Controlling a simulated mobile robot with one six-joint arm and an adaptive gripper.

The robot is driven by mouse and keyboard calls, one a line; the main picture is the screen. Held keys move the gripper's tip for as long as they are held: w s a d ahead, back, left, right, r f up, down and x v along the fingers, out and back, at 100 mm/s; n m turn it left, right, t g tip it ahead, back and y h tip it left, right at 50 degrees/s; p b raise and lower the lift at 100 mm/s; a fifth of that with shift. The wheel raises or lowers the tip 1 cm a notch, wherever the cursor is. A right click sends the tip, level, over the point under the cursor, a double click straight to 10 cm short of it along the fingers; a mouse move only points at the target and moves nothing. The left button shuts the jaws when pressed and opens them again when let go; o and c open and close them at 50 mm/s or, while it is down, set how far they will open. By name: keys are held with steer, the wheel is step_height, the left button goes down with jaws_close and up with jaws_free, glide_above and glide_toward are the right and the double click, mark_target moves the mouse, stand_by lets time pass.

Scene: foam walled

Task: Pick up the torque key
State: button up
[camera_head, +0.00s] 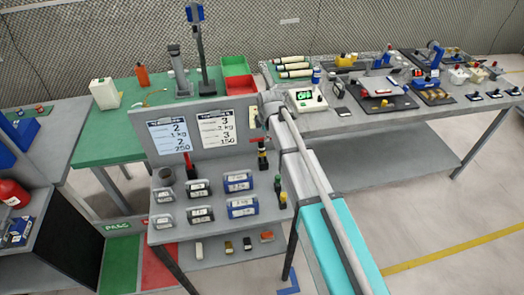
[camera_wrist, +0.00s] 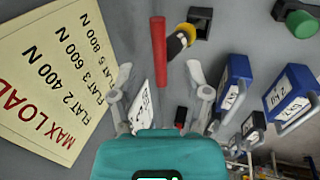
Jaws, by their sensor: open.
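No label marks the torque key, so I cannot be sure which tool it is. In the wrist view a red bar (camera_wrist: 158,52) stands out beside a black-and-yellow tool end (camera_wrist: 181,42). A dark tool (camera_head: 262,157) near the right end of the grey board in the head view seems to be the same spot. A red-handled tool (camera_head: 188,163) stands further left. My gripper (camera_wrist: 155,80) is open, with its pale fingers either side of the red bar's lower end. I see no contact. In the head view my gripper (camera_head: 264,113) is partly hidden behind my arm.
Blue boxes (camera_wrist: 288,98) and a green-topped tool (camera_wrist: 301,24) lie to the right in the wrist view. A cream load label (camera_wrist: 55,75) is at the left. The grey board (camera_head: 145,122) rises behind the tools. Green and red bins (camera_head: 236,66) stand behind it.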

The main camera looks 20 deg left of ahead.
mark_target(262, 153)
steer(key=shift+w+f, duration=0.1)
steer(key=shift+f, duration=0.2)
steer(key=b+x, duration=0.3)
steer(key=shift+w+d, duration=0.2)
steer(key=shift+w, duration=0.05)
steer(key=shift+b+x, duration=0.95)
steer(key=shift+b, duration=0.1)
jaws_close()
